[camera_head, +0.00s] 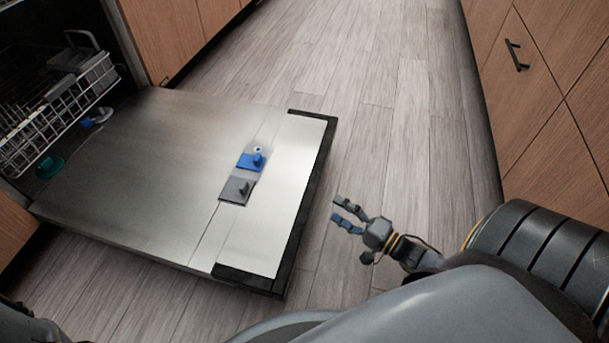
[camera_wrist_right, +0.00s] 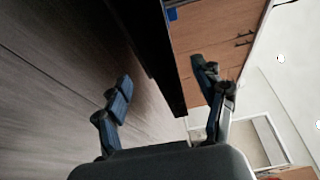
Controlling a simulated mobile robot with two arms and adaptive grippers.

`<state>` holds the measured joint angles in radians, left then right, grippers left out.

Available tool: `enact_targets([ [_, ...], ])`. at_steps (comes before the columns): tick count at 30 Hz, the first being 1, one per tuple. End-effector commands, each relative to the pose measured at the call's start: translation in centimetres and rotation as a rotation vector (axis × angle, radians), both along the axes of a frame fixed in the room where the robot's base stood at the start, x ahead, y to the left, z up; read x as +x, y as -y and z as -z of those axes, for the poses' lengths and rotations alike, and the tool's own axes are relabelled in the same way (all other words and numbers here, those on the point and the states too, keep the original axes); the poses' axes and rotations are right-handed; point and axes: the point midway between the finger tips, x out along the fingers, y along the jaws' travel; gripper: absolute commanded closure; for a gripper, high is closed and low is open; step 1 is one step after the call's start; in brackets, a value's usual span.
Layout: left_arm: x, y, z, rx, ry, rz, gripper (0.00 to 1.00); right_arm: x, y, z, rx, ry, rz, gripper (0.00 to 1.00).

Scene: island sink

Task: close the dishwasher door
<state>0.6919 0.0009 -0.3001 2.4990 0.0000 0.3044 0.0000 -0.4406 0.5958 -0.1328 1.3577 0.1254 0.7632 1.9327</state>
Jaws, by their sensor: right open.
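The dishwasher door (camera_head: 160,130) lies open and flat, low over the floor, with its silver inner face up and a black outer edge. The door's dark edge (camera_wrist_right: 150,45) also shows in the right wrist view, running down between the two fingers in the picture. My right gripper (camera_head: 343,211) is open and empty, just right of the door's outer edge near its front corner, with a small gap visible. Its spread fingers also show in the right wrist view (camera_wrist_right: 163,78). My left gripper is not in view.
A white wire rack (camera_head: 60,115) sits inside the dishwasher at left. A blue detergent latch (camera_head: 251,161) is on the door. Wooden drawers (camera_head: 545,75) stand at right. The wood floor (camera_head: 395,120) between is clear.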

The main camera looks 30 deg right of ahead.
Motion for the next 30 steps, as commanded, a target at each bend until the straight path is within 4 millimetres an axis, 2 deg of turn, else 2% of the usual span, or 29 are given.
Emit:
enact_targets([
  [4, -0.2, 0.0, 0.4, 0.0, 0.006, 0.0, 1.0, 0.4, 0.2, 0.6, 0.01, -0.013, 0.004, 0.3],
  [8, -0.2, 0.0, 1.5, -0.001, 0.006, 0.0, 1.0, 2.1, -0.3, 0.7, 0.01, -0.008, 0.004, 0.3],
  [21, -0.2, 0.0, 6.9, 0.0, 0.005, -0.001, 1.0, 10.6, -3.2, 0.8, 0.01, -0.006, 0.003, 0.3],
  [25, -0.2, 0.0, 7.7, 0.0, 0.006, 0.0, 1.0, 12.1, -3.6, 0.7, 0.007, -0.01, 0.003, 0.3],
  [30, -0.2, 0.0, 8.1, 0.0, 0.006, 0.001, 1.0, 13.0, -3.9, 0.5, 0.008, -0.011, 0.004, 0.3],
])
